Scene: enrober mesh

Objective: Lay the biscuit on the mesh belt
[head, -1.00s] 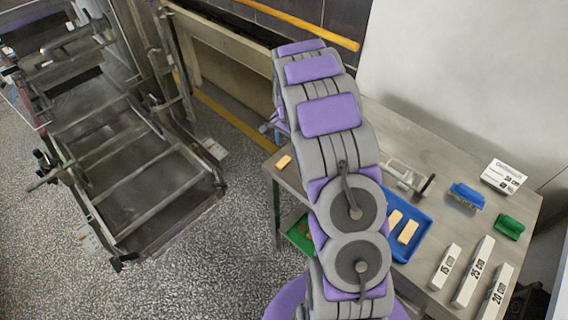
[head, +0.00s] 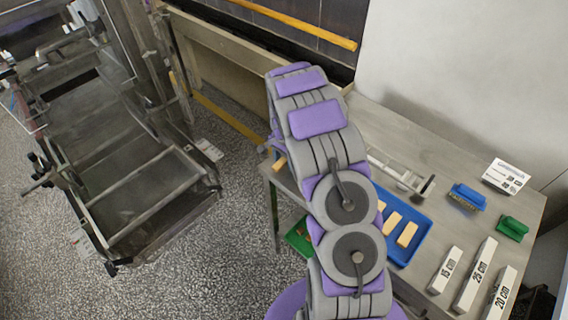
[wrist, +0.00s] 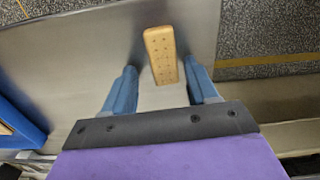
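A tan, rectangular biscuit (wrist: 161,56) with small holes lies on the metal table. In the wrist view it is ahead of and partly between the blue fingers of my gripper (wrist: 160,72). The fingers are apart, with a gap on each side of the biscuit. In the head view the biscuit (head: 279,165) shows at the table's left corner, partly hidden by my arm, and my gripper is mostly hidden there. The mesh belt (head: 140,195) is a dark grey surface inside a metal frame at the left, across a floor gap from the table.
A blue tray (head: 426,240) with biscuits sits on the table (head: 375,125). A metal roller tool (head: 400,178), blue brush (head: 467,196), green brush (head: 512,228), white card (head: 506,176) and white length blocks (head: 475,275) stand right. A green tray (head: 298,240) is below table level.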

